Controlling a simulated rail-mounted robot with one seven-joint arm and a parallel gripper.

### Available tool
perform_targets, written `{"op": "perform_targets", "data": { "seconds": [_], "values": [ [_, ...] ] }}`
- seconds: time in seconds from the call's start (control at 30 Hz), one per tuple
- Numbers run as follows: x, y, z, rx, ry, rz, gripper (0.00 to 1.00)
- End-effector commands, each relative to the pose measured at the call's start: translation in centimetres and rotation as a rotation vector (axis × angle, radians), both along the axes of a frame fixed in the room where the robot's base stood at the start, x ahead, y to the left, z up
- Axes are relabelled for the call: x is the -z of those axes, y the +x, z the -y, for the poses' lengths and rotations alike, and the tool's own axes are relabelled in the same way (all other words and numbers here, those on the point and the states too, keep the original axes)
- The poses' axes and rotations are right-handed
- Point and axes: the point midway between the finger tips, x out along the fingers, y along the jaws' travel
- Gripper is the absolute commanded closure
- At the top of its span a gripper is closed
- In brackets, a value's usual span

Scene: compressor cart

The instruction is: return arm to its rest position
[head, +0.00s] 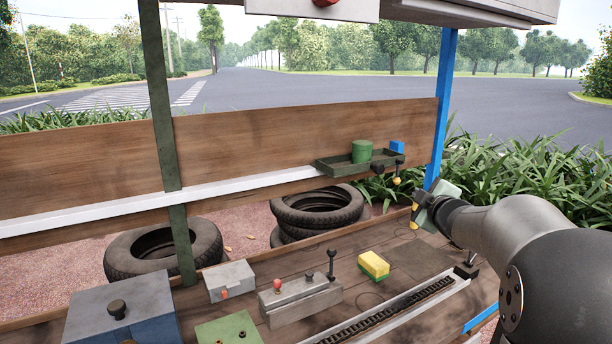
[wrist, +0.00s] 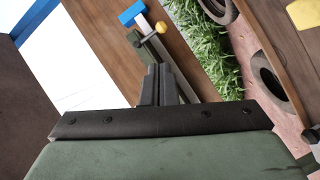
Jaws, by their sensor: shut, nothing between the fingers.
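My gripper (head: 420,208) is at the right of the head view, above the cart's wooden bench. In the wrist view its dark fingers (wrist: 161,86) are together and hold nothing. My arm reaches in from the right edge with the gripper at its far end. Beyond the fingers in the wrist view are the green tray (wrist: 150,52), a lever with a yellow knob (wrist: 160,28) and a blue block (wrist: 131,13). The gripper appears apart from all of them.
On the bench are a yellow block (head: 374,264), a grey lever box (head: 299,299), a toothed rail (head: 390,314) and a blue-grey box (head: 120,310). A blue post (head: 441,105) stands just behind my gripper.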

Motion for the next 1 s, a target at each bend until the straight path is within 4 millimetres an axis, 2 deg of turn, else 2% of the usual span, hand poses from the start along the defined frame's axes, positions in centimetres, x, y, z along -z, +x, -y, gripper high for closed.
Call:
{"op": "perform_targets", "data": {
  "seconds": [0.03,0.07,0.17,0.3,0.5,0.6,0.7,0.8,1.0],
  "values": [
    [-1.2,-2.2,-1.1,0.088,0.092,-0.077,1.00],
    [-0.6,-3.7,-1.5,0.149,0.149,-0.134,1.00],
    [2.1,-9.8,-3.5,0.337,0.337,-0.348,1.00],
    [6.2,-19.2,-7.3,0.534,0.527,-0.645,1.00],
    [9.5,-31.7,-12.5,0.725,0.677,-1.016,1.00],
    [10.2,-36.3,-14.4,0.785,0.711,-1.150,1.00],
    [10.6,-39.1,-15.5,0.821,0.728,-1.235,1.00],
    [10.8,-40.4,-16.0,0.838,0.735,-1.274,1.00],
    [10.8,-40.4,-16.0,0.838,0.735,-1.274,1.00]
  ]
}}
